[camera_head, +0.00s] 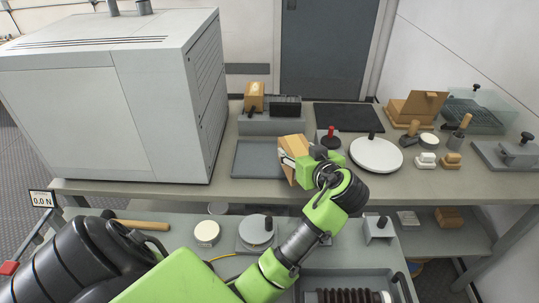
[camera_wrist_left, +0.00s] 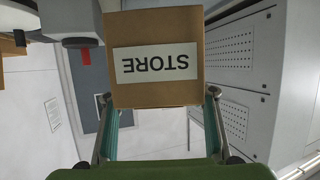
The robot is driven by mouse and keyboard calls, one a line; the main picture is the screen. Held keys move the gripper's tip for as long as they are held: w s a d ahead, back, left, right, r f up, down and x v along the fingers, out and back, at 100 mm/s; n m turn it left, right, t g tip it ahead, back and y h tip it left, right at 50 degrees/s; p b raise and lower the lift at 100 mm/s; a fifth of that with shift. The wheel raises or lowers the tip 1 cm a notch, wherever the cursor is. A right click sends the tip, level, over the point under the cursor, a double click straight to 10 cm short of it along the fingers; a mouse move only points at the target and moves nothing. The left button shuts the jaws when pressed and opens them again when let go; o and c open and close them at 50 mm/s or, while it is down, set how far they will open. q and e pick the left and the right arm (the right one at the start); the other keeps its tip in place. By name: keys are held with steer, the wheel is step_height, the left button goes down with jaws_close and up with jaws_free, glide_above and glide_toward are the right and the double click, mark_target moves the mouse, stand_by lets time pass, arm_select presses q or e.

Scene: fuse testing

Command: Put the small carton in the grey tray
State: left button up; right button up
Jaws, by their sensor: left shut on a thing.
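The small carton (camera_head: 292,147) is brown cardboard. In the left wrist view the carton (camera_wrist_left: 156,85) shows a white label reading STORE, upside down, between the two fingers. My left gripper (camera_head: 288,159) is shut on it, at the right end of the grey tray (camera_head: 257,158). The tray is flat and shallow, lies on the back bench, and its visible part is empty. The carton is tilted in the head view and overlaps the tray's right edge. I cannot tell whether it touches the tray or bench. My right gripper is not in view.
A large white cabinet (camera_head: 115,100) stands left of the tray. Behind the tray is a grey block (camera_head: 272,124) bearing a small box and a black rack. A red-topped device (camera_head: 330,140) and a round white plate (camera_head: 376,154) stand to the right. A front bench holds a hammer and round parts.

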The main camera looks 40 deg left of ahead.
arm_select(q)
steer(key=w+a+n+g+b, duration=0.1)
steer(key=w+a, duration=0.2)
steer(key=a, duration=0.5)
steer(key=w+a+b, duration=0.1)
steer(key=w+a, duration=0.2)
steer(key=a, duration=0.5)
steer(key=shift+w+a+f+p, duration=0.15)
steer(key=shift+f+p, duration=0.1)
steer(key=shift+f, duration=1.45)
steer(key=shift+s+a+f+p, duration=0.15)
steer(key=shift+f+p, duration=0.1)
steer(key=shift+f, duration=1.5)
steer(key=shift+w+a+f+p, duration=0.15)
steer(key=shift+f+p, duration=0.1)
steer(key=shift+f, duration=1.45)
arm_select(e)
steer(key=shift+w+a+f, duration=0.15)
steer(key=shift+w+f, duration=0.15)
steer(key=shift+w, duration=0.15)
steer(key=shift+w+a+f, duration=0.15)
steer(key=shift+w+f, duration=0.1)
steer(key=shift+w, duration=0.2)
arm_select(q)
steer(key=shift+y, duration=0.3)
steer(key=shift+f, duration=0.1)
steer(key=o, duration=1.1)
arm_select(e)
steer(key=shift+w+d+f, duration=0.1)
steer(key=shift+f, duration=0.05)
